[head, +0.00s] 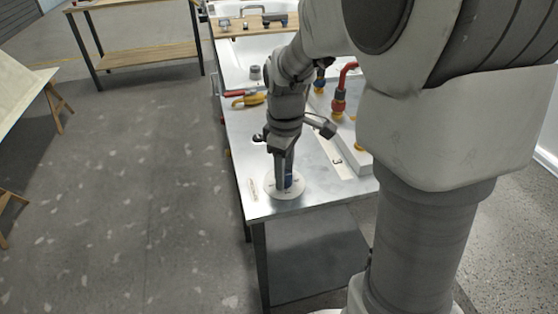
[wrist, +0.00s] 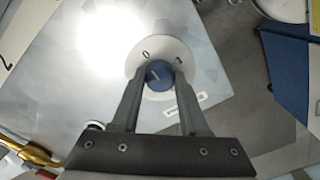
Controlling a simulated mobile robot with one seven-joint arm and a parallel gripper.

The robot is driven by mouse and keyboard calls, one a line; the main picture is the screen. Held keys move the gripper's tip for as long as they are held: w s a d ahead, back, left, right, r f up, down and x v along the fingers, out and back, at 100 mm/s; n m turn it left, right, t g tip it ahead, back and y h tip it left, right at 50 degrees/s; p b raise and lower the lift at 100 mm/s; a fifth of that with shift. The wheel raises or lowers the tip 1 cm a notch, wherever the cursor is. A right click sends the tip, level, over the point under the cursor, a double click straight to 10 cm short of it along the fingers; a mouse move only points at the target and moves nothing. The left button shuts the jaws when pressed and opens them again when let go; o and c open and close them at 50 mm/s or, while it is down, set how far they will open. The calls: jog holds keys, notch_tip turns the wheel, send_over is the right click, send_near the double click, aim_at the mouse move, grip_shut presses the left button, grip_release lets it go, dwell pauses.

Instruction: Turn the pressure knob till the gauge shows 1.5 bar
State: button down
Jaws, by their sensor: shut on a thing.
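The blue pressure knob (wrist: 157,74) sits at the middle of a round white dial plate (wrist: 145,50) in the wrist view. The plate carries a 0 and another digit that I cannot read surely. The knob has a light line on its top. My gripper (wrist: 158,82) has one finger on each side of the knob and is shut on it. In the head view my gripper (head: 284,180) points down at the white dial plate (head: 271,191) near the bench's front end. A bit of blue shows beside the fingers. I cannot make out a pressure gauge reading in either view.
The metal bench (head: 240,148) carries a yellow-and-red tool (head: 246,98) and a red pipe fitting (head: 340,98) farther back. A small label plate (wrist: 186,103) lies beside the dial. The floor (head: 130,190) left of the bench is clear.

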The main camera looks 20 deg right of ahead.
jog(key=shift+r, duration=0.1)
jog(key=m+p, duration=0.3)
jog(key=m, duration=0.2)
jog(key=shift+r+m, duration=0.1)
jog(key=shift+m, duration=0.3)
jog(key=m+p, duration=0.2)
jog(key=m, duration=0.3)
jog(key=shift+m+p, duration=0.3)
jog(key=shift+c, duration=2.1)
grip_release()
notch_tip(320, 180, up, 17)
jog(key=p, duration=0.4)
